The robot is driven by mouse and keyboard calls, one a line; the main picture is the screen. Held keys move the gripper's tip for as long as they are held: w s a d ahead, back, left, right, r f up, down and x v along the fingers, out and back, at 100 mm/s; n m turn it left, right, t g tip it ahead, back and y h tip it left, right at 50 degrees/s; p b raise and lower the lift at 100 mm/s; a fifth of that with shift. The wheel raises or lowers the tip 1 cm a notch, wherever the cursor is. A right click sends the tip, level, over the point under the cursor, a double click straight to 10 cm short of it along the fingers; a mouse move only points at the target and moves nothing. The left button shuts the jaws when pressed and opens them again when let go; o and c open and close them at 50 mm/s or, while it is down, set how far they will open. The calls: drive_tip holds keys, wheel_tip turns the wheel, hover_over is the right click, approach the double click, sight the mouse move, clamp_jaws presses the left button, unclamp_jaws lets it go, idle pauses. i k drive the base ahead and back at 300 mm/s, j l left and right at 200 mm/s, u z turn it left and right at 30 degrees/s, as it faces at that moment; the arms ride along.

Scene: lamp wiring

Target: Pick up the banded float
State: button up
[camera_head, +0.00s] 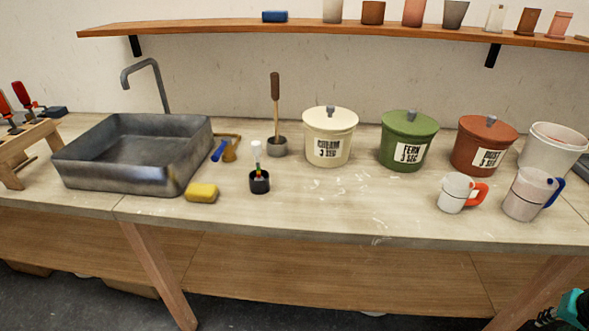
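A slim float with a white top (256,152) stands upright in a small black cup (260,185) on the bench, left of the picture's middle. Small coloured marks show low on its stem, so it looks like the banded float; its lower end is hidden in the cup. My gripper (545,317) shows only in part at the bottom right corner, black beside a teal body. It is far from the float, below the bench's front edge. Its fingers are too cut off to tell whether they are open or shut.
A yellow sponge (201,193) and a grey sink (75,160) lie left of the cup. A grey pot with a wooden-handled tool (276,88) stands behind it. Lidded cream (330,150), green and red buckets and two mugs stand right. Bench right of the cup is clear.

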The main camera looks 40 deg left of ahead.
sight(256, 146)
drive_tip(key=k+u, duration=0.2)
drive_tip(key=u, duration=0.3)
drive_tip(key=k+j+u, duration=0.1)
drive_tip(key=u, duration=0.4)
drive_tip(key=l+u, duration=0.1)
drive_tip(key=u, duration=0.35)
drive_tip(key=l+u, duration=0.15)
drive_tip(key=u, duration=0.25)
drive_tip(key=l+u, duration=0.1)
drive_tip(key=u, duration=0.35)
drive_tip(key=k+u, duration=0.1)
drive_tip(key=u, duration=0.3)
